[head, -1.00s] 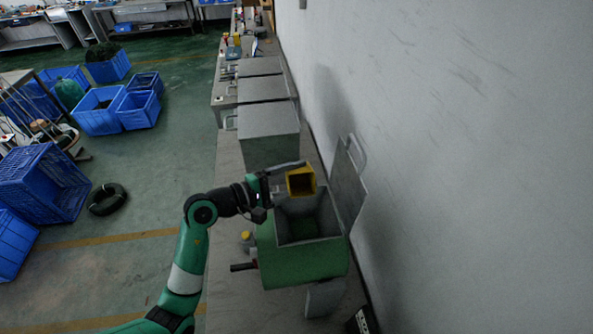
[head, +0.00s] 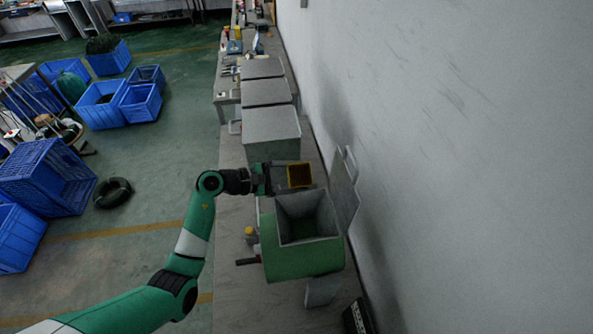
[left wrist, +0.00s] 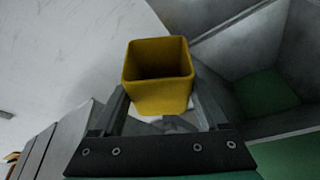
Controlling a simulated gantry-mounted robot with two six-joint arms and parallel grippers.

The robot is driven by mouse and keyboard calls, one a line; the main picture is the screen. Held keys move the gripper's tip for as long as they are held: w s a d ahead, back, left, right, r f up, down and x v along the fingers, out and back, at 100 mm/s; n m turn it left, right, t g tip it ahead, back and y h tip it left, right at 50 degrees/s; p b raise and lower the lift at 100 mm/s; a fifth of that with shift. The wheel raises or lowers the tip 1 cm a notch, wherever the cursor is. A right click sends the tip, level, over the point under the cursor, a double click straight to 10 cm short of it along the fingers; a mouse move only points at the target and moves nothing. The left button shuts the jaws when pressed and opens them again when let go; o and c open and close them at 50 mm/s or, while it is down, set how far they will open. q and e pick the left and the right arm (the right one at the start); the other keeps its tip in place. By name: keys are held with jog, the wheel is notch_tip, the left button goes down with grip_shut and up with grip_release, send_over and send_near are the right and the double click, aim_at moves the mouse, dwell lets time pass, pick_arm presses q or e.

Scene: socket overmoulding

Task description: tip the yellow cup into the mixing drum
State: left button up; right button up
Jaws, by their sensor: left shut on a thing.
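The yellow cup (head: 300,175) is square, with its open mouth facing up towards the head camera. My left gripper (head: 288,178) is shut on it, one finger on each side. It is held at the far edge of the mixing drum's opening. In the left wrist view the cup (left wrist: 160,98) sits between my fingers, its inside dark, so I cannot tell whether it holds anything. The mixing drum (head: 303,260) is green with a grey square opening. Its inner walls and green bottom show at the right of the left wrist view (left wrist: 265,92). My right gripper is not in view.
The drum's grey lid (head: 343,190) stands open on the wall side. A grey box (head: 270,124) stands on the bench (head: 232,285) behind the drum. A small yellow-capped item (head: 250,232) and a dark handle (head: 247,261) are at the drum's left. The wall is close on the right.

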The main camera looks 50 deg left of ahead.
aim_at(291, 172)
pick_arm(q)
jog(key=f, duration=0.1)
jog(key=a+f+n+g, duration=0.1)
jog(key=f, duration=0.1)
jog(key=shift+s, duration=0.1)
jog(key=shift+w+a+r+n+g+h, duration=0.2)
jog(key=shift+a+n, duration=0.1)
jog(key=shift+n, duration=0.15)
jog(key=shift+w+a+r+n+g+h, duration=0.1)
jog(key=shift+w+a+n+g+h, duration=0.15)
jog(key=shift+n, duration=0.2)
jog(key=shift+a+n+h, duration=0.2)
jog(key=shift+n+h, duration=0.05)
jog(key=shift+n, duration=0.15)
jog(key=shift+a+r+n+g+b, duration=0.1)
jog(key=shift+a+n+g+b, duration=0.15)
jog(key=shift+a+n+b, duration=0.1)
jog(key=shift+h, duration=0.5)
jog(key=shift+d+r+p, duration=0.15)
jog(key=shift+r+p, duration=0.15)
jog(key=shift+r, duration=2.05)
